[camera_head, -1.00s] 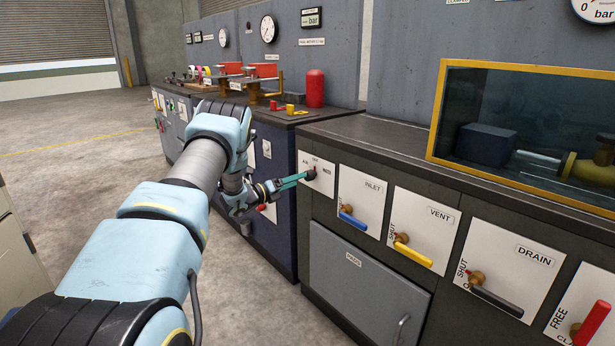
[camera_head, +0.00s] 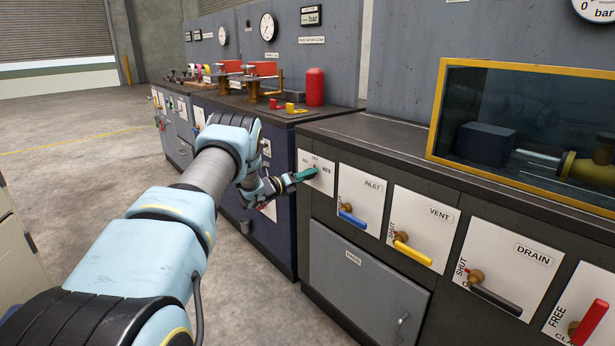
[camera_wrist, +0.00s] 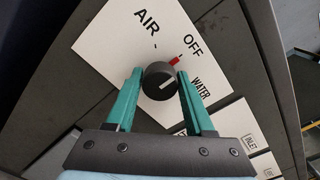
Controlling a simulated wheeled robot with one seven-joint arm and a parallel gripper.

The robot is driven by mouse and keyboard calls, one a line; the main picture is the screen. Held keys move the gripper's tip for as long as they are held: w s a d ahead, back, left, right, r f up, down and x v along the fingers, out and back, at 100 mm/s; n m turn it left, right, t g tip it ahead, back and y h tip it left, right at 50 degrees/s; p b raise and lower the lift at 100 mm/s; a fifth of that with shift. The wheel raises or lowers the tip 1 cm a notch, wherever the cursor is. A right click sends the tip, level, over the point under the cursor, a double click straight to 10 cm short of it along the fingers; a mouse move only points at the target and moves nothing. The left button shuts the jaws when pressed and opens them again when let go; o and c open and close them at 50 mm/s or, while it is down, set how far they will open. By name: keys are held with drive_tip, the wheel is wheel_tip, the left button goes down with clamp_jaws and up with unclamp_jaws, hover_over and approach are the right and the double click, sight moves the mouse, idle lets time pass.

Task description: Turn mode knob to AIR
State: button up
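The mode knob (camera_wrist: 160,80) is a dark round knob on a white plate (camera_wrist: 112,47) printed AIR, OFF and WATER, in the wrist view. A red mark (camera_wrist: 174,61) at the knob's edge points toward OFF, and a short pale line shows on the knob's face. My gripper (camera_wrist: 160,72) has its teal fingers on either side of the knob, with narrow gaps seeming to show; contact is hard to tell. In the head view my gripper (camera_head: 308,174) is at the plate (camera_head: 325,181), and its fingers hide most of the knob.
Right of the plate are the INLET panel with a blue lever (camera_head: 352,219), the VENT panel with a yellow lever (camera_head: 412,254) and the DRAIN panel with a dark lever (camera_head: 496,300). A counter edge (camera_head: 380,155) runs above. Open floor (camera_head: 80,190) lies left.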

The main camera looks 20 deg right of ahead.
clamp_jaws()
drive_tip(key=shift+n+b, duration=0.3)
drive_tip(key=shift+f+n+b, duration=0.15)
drive_tip(key=shift+n+b, duration=0.9)
drive_tip(key=shift+n, duration=0.15)
drive_tip(key=n+b, duration=0.1)
drive_tip(key=n, duration=0.1)
drive_tip(key=shift+n, duration=0.4)
drive_tip(key=n+b, duration=0.2)
drive_tip(key=n, duration=0.4)
drive_tip(key=shift+a+r, duration=0.1)
drive_tip(key=shift+r, duration=0.1)
drive_tip(key=shift+o, duration=2.2)
unclamp_jaws()
